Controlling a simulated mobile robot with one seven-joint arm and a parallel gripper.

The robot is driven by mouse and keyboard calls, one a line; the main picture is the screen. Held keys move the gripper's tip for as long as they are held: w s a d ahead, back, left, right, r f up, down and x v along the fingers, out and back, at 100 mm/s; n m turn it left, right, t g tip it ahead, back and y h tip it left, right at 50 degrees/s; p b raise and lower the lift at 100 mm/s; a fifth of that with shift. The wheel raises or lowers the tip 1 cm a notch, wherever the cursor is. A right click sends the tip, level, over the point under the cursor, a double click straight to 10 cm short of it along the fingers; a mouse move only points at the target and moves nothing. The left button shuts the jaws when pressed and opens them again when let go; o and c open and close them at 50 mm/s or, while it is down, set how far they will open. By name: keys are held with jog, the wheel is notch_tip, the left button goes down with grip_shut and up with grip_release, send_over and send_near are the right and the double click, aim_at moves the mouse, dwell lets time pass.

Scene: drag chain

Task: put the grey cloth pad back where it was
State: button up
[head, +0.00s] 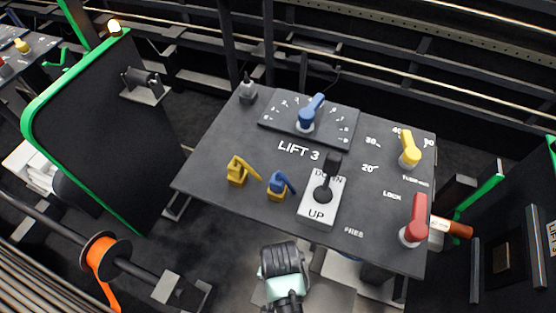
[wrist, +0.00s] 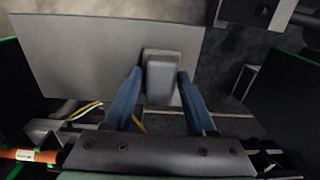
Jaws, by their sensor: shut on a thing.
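In the wrist view, a small grey block-like piece with rounded edges (wrist: 162,80) sits between the two blue fingers of my gripper (wrist: 160,74). It looks like the grey cloth pad, though its cloth texture is not clear. My gripper is shut on it, with a fingertip at each side. A large flat grey plate (wrist: 75,45) lies behind it; I cannot tell whether the pad touches the plate. In the head view, part of my arm shows at the bottom middle, just below the panel's front edge. My fingers and the pad cannot be made out there.
A dark "LIFT 3" control panel (head: 235,140) carries blue, yellow and red levers and a black joystick (head: 323,190). An orange cylinder (head: 455,228) is at its right. A green-edged black screen (head: 100,130) and an orange reel (head: 100,255) are at left.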

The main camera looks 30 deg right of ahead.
jog(key=o, duration=1.3)
notch_tip(320, 180, up, 12)
jog(key=shift+r+p, duration=0.1)
jog(key=shift+p, duration=0.4)
jog(key=shift+s, duration=0.1)
